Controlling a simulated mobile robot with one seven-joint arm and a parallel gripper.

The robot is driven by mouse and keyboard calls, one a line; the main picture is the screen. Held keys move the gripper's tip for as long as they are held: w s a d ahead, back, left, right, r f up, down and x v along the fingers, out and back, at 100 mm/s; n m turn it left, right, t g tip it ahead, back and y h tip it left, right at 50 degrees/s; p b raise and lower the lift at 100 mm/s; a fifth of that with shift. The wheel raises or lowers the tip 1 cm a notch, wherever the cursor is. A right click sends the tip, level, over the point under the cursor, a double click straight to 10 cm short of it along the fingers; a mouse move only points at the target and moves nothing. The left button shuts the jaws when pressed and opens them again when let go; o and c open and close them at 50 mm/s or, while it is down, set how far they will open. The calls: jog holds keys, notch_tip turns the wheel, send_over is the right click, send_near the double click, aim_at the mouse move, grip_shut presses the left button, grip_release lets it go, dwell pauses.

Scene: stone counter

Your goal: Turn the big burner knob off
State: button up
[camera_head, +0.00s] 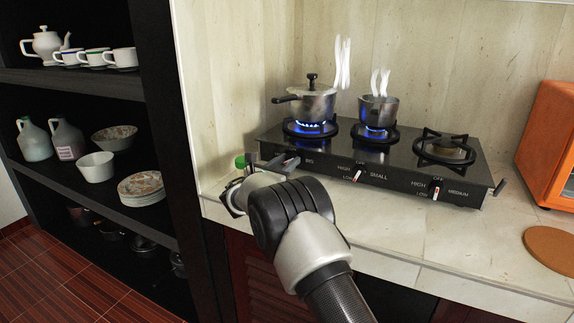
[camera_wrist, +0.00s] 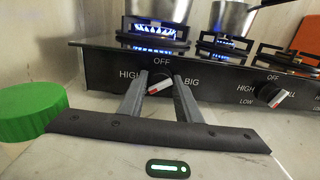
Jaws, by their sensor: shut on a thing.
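The big burner knob (camera_wrist: 161,84) sits on the dark front panel of the stove (camera_wrist: 106,69), below OFF and between HIGH and BIG, in the wrist view. Its white bar with a red end is tilted, not upright. My gripper (camera_wrist: 159,88) has one finger on each side of this knob and is shut on it. In the head view my gripper (camera_head: 281,162) is at the left end of the stove front, and the knob is hidden there. The big burner (camera_head: 310,129) burns with a blue flame under a lidded pot (camera_head: 313,104).
The small burner (camera_head: 375,134) also burns under an open pot (camera_head: 379,110). The small knob (camera_head: 357,175) and medium knob (camera_head: 436,193) are to the right. A green cap (camera_wrist: 30,111) stands close to my gripper's left. An orange appliance (camera_head: 548,145) is far right.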

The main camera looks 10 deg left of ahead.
jog(key=shift+f+m+b, duration=0.15)
jog(key=shift+m+b, duration=0.4)
jog(key=shift+m, duration=0.25)
jog(key=m, duration=0.2)
jog(key=shift+m+b, duration=0.3)
jog(key=m, duration=0.5)
jog(key=shift+s, duration=0.1)
jog(key=o, duration=1.1)
jog(key=shift+c, duration=0.2)
jog(key=shift+d+r, duration=0.1)
jog(key=shift+r, duration=0.1)
